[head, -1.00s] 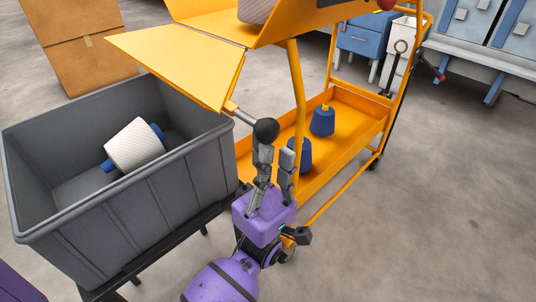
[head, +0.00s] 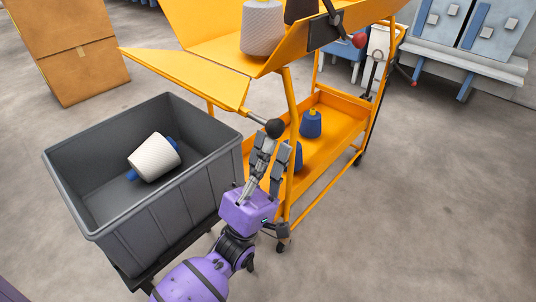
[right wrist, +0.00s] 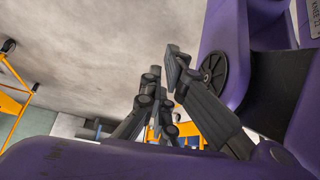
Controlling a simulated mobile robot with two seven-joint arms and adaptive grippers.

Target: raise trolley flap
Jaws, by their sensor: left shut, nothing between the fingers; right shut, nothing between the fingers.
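The yellow trolley (head: 345,122) stands in the middle of the head view. Its flap (head: 190,78) sticks out to the left from the upper tray, over the back of the grey bin, close to level. A short rod with a black ball knob (head: 274,128) extends from the flap's near corner. My left gripper (head: 270,148) is shut and empty, its fingertips pointing up right under the knob, seemingly touching it. My right gripper (right wrist: 165,80) shows in the right wrist view, shut with nothing in it. It is out of the head view.
The grey bin (head: 222,188) on a dark stand holds a white yarn cone (head: 154,158). Another white cone (head: 262,28) stands on the upper tray. Blue cones (head: 311,124) stand on the lower shelf. A cardboard box (head: 75,55) is at back left. Floor at right is clear.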

